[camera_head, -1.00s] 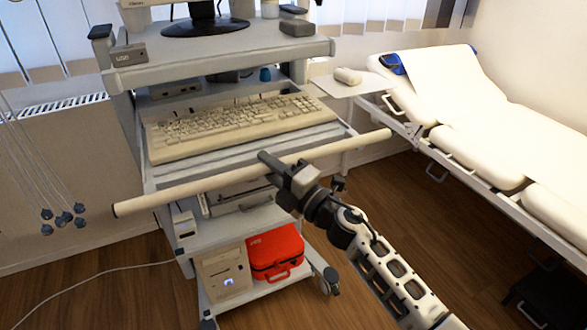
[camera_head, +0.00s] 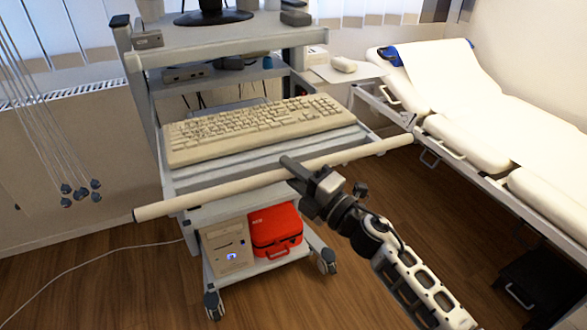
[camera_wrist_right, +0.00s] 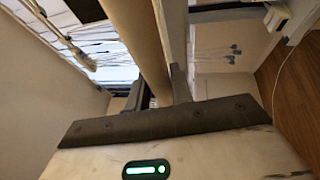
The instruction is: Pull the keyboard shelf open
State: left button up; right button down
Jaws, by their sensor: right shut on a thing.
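The keyboard shelf (camera_head: 225,172) is a grey pull-out shelf on the cart, standing out toward me. A beige keyboard (camera_head: 250,128) lies on it. A long cream handle bar (camera_head: 225,191) runs along its front edge and reaches past both sides. My right gripper (camera_head: 298,172) is shut on the handle bar, right of its middle. In the right wrist view the bar (camera_wrist_right: 150,45) passes between the fingers (camera_wrist_right: 158,92) of that gripper. My left gripper is not in view.
The cart's top (camera_head: 230,38) carries a monitor stand. A red case (camera_head: 275,228) and a computer tower (camera_head: 227,247) sit on its lower shelf. A couch (camera_head: 480,130) stands at the right. Cables with dark ends (camera_head: 80,190) hang at the left. The floor in front is clear.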

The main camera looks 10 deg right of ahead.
jog(key=c, duration=1.2)
grip_release()
jog(key=shift+c, duration=0.2)
jog(key=b+v, duration=0.3)
jog(key=v, duration=1.3)
